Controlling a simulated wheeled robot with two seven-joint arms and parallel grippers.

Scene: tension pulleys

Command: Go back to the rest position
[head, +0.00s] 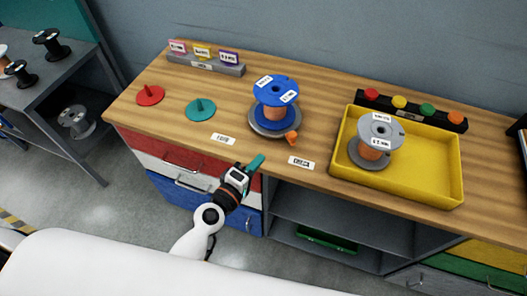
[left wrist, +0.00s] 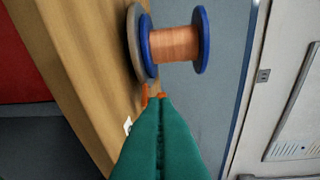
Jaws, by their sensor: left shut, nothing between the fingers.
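My left gripper (head: 257,161) has teal fingers. It is shut and empty, held in front of the workbench's front edge. In the left wrist view its closed fingers (left wrist: 161,135) point toward a blue spool with copper wire (left wrist: 176,43). That blue spool (head: 276,90) stands on a grey round base on the workbench (head: 325,128), beyond the gripper and apart from it. A small orange part (head: 292,138) is at the base's front edge. My right gripper does not show in either view.
A yellow tray (head: 448,165) holds a grey spool (head: 380,131) at the right. A red disc (head: 150,95) and a teal disc (head: 201,109) with pegs lie at the left. A row of coloured buttons (head: 410,108) stands behind the tray. A grey shelf (head: 60,80) with spools stands far left.

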